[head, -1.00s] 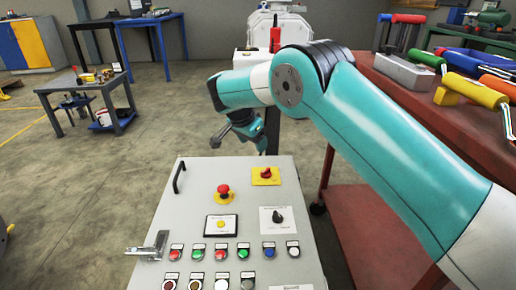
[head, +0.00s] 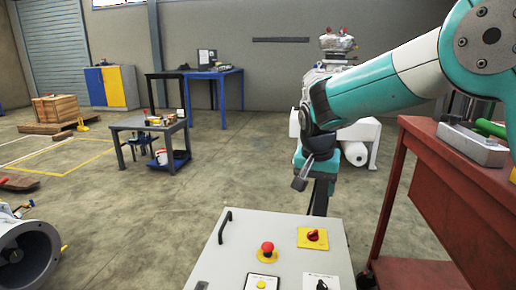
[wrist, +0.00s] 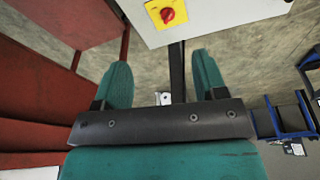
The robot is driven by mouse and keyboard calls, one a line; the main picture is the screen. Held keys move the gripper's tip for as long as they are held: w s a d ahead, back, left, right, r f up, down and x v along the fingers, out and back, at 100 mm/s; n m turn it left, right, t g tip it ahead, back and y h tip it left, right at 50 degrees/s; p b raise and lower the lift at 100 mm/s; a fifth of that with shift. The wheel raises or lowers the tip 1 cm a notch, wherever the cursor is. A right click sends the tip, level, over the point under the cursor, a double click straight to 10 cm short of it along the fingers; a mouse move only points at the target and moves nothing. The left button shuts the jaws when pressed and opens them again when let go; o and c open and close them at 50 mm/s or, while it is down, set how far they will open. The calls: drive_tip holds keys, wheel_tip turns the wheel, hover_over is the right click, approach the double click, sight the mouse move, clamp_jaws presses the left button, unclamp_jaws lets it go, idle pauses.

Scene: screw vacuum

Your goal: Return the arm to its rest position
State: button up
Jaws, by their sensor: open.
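My teal arm reaches in from the upper right of the head view and bends down at its wrist. My gripper (head: 303,172) hangs in the air just beyond the far edge of the grey control panel (head: 225,262), apart from it. In the wrist view my gripper (wrist: 162,75) shows two teal fingers spread wide, with nothing between them. The panel's red knob on a yellow plate (wrist: 167,13) shows at the top of the wrist view. The same red knob (head: 313,236) is at the panel's far right in the head view.
A red workbench (head: 450,185) stands close on the right, with a grey vise-like block (head: 470,145) on it. A white machine (head: 362,140) stands behind my gripper. A small grey table (head: 150,124) is at the left. The floor between them is clear.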

drive_tip(key=s+r+n+g+y, duration=0.1)
drive_tip(key=s+r+n+y, duration=0.35)
drive_tip(key=s, duration=1.15)
drive_tip(key=s+n+g+y, duration=0.1)
drive_tip(key=s+n, duration=0.6)
drive_tip(key=s, duration=0.9)
wheel_tip(320, 180, up, 31)
drive_tip(key=p, duration=3.1)
drive_tip(key=shift+s, duration=0.45)
drive_tip(key=shift+c, duration=0.4)
